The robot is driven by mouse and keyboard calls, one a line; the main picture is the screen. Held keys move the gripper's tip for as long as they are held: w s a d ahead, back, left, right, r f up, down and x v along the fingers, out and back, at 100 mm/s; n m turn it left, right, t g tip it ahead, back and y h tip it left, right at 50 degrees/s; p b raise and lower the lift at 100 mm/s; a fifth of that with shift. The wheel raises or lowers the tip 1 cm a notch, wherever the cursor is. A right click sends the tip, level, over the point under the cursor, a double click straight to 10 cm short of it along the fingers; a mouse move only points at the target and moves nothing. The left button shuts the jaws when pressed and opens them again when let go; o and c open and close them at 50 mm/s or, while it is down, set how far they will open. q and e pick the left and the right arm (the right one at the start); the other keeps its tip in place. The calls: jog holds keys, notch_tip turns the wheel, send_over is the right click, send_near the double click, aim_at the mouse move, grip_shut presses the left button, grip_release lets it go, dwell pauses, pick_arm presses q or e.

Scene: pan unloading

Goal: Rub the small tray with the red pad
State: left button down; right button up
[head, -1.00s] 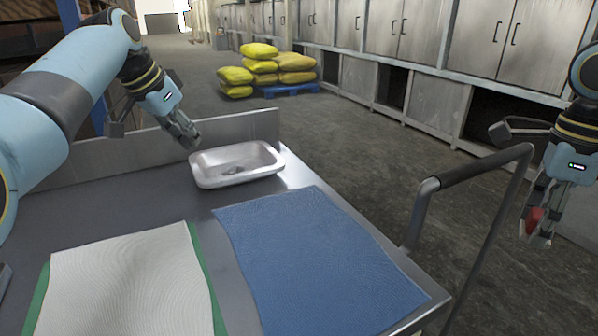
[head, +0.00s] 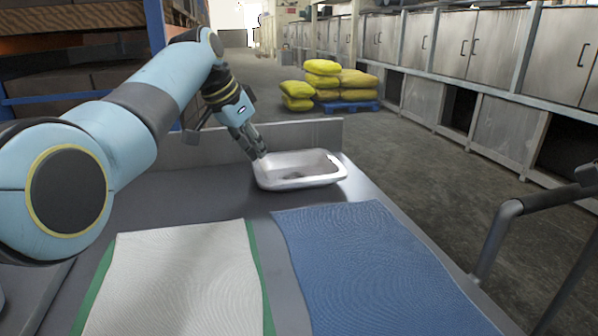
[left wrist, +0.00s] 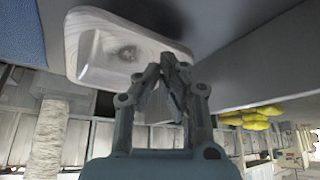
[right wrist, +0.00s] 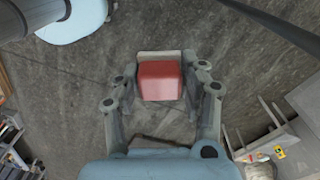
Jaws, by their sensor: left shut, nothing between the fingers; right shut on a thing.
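The small tray (head: 300,183) is a shallow, pale metal dish with rounded corners, near the far end of the metal table. It also shows in the left wrist view (left wrist: 82,42), with a dark patch inside. My left gripper (head: 260,155) is shut and empty, its fingertips at the tray's left rim; I cannot tell whether they touch it. In the left wrist view the closed fingers (left wrist: 167,62) overlap the tray's edge. My right gripper (right wrist: 160,85) is outside the head view. In the right wrist view it is shut on the red pad (right wrist: 160,82), which has a pale strip along one edge.
A white cloth (head: 180,285) with green edges and a blue mat (head: 380,265) lie flat on the table (head: 215,200). A raised panel (head: 300,134) borders the far end. A rail (head: 545,200) stands at right.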

pick_arm(q)
jog(key=shift+f, duration=0.5)
pick_arm(e)
jog(key=shift+f, duration=0.2)
dwell(0.5)
pick_arm(q)
jog(key=shift+r, duration=0.1)
pick_arm(e)
jog(key=shift+r, duration=0.1)
